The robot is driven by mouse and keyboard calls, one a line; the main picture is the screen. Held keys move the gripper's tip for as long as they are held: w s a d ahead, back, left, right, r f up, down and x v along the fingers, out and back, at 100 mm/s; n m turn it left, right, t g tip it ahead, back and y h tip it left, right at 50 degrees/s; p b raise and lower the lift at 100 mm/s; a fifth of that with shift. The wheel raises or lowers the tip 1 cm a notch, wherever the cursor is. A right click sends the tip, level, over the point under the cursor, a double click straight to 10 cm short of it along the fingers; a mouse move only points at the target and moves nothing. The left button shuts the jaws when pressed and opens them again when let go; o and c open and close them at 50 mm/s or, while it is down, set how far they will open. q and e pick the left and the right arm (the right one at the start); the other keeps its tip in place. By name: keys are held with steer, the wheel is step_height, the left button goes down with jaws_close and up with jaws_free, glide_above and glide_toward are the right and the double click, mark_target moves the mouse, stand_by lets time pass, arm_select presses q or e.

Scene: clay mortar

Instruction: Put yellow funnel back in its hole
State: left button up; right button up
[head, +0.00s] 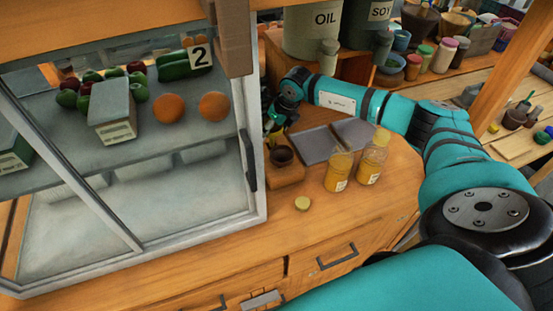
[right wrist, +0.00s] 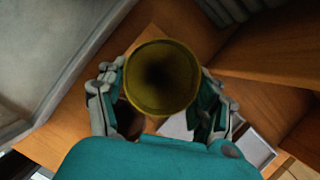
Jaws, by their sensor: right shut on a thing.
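My right gripper (right wrist: 162,100) is shut on the yellow funnel (right wrist: 161,76), whose round, dark-centred mouth faces the camera between the fingers in the right wrist view. In the head view the right gripper (head: 276,112) is beside the glass cabinet's right edge, above the counter; I cannot make out the funnel clearly there. A small wooden stand (head: 287,176) with a dark round piece (head: 281,154) on it sits below and slightly right of the gripper. The funnel's hole cannot be told clearly. My left gripper is not in view.
The glass cabinet (head: 257,190) borders the gripper on the left. Grey trays (head: 314,145), two yellow bottles (head: 339,171) (head: 371,158) and a yellow lid (head: 302,203) are on the counter. OIL (head: 312,34) and SOY (head: 364,25) containers stand behind. The front counter is mostly clear.

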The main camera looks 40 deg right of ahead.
steer(key=shift+f, duration=0.3)
stand_by(0.4)
steer(key=shift+f+b, duration=0.75)
steer(key=shift+b, duration=0.1)
steer(key=shift+f, duration=0.25)
steer(key=shift+f+b, duration=0.45)
steer(key=shift+b, duration=0.15)
steer(key=o, duration=1.1)
